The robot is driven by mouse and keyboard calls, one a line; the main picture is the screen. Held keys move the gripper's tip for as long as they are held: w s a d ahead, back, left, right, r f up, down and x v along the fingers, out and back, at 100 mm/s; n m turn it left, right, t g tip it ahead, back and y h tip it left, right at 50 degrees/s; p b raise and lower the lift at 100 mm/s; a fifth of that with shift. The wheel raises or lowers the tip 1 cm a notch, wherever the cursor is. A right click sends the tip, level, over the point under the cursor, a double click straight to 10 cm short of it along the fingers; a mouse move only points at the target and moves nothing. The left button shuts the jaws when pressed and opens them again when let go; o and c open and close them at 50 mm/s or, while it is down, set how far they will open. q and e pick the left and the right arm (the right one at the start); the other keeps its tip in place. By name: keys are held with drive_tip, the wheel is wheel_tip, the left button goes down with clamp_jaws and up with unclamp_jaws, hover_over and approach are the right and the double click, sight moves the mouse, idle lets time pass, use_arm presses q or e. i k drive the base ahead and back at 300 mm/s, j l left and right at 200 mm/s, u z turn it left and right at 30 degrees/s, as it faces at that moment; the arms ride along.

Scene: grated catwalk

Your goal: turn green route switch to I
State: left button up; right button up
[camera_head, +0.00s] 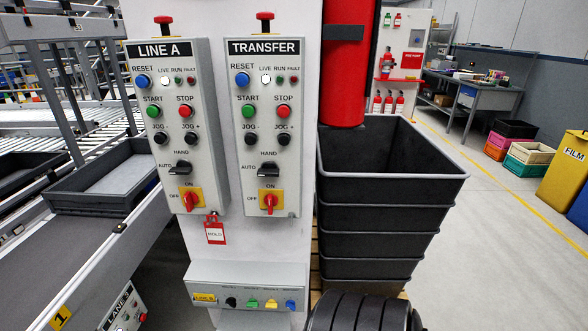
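The green route switch (252,303) is a small green knob on the low grey box (245,275) at the bottom of the white panel. It sits in a row between a black knob (231,302) and a yellow knob (271,304), with a blue knob (290,304) at the right end. The labels above the knobs are too small to read, and I cannot tell which position the green switch points to. Neither of my grippers shows in the head view.
Above are the LINE A box (174,120) and the TRANSFER box (267,120). A red HOLD tag (215,232) hangs below LINE A. Stacked dark bins (385,240) stand right; a ribbed black object (362,313) is at the bottom. A conveyor (80,245) runs left.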

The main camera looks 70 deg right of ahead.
sight(252, 303)
drive_tip(key=z, duration=1.55)
